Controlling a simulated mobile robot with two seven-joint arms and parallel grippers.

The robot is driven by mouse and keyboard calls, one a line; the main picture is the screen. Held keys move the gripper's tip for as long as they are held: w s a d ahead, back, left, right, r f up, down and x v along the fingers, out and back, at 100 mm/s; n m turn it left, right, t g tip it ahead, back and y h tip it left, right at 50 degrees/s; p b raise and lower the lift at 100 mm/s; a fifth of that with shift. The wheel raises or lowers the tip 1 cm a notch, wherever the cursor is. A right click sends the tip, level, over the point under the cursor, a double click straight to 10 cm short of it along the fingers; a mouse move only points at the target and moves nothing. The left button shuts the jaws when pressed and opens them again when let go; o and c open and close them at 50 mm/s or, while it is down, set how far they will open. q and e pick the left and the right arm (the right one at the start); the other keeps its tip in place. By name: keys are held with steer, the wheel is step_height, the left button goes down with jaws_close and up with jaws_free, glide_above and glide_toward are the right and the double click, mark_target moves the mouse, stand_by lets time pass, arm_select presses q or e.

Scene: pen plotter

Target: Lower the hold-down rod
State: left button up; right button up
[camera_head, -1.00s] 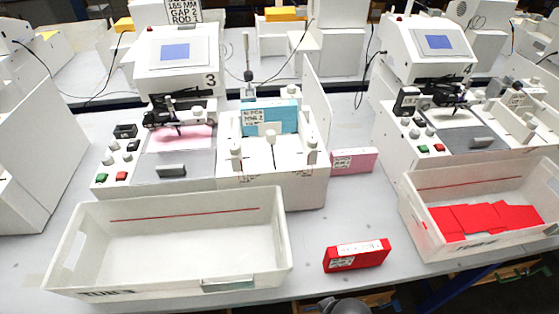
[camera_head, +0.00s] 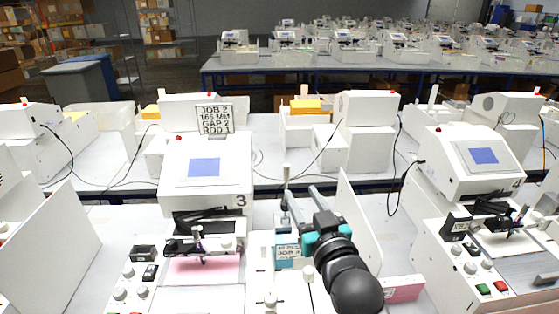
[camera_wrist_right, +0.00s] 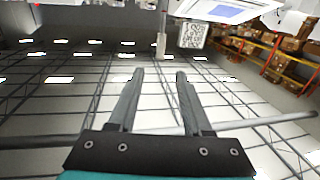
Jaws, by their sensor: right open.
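The hold-down rod (camera_head: 287,182) looks like the thin upright grey post behind the teal card box (camera_head: 287,252) in the feeder of plotter 3 (camera_head: 205,175). My right gripper (camera_head: 301,190) comes in from the front right over this feeder. Its two fingers are apart, with the tips close to the post, just right of it in the head view. I cannot tell whether they touch it. In the right wrist view the open fingers (camera_wrist_right: 160,72) have an empty gap between their tips, and a pale upright bar (camera_wrist_right: 162,35) shows beyond them. My left gripper is not in view.
A job sign (camera_head: 214,119) stands on top of plotter 3. A tall white side panel (camera_head: 357,225) rises right of the feeder, close to my right arm. A pink box (camera_head: 403,288) lies to its right. Plotter 4 (camera_head: 474,165) stands further right.

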mark_target(288, 170)
steer(key=w, duration=0.4)
steer(key=w+a, duration=0.1)
steer(key=w, duration=0.3)
steer(key=w+a, duration=0.1)
steer(key=w, duration=0.3)
steer(key=shift+a+p, duration=0.2)
steer(key=shift+p, duration=0.2)
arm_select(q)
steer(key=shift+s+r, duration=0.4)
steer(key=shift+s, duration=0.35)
arm_select(e)
steer(key=shift+w+a, duration=0.25)
steer(key=shift+w, duration=0.95)
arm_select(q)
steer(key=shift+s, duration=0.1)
arm_select(e)
jaws_close()
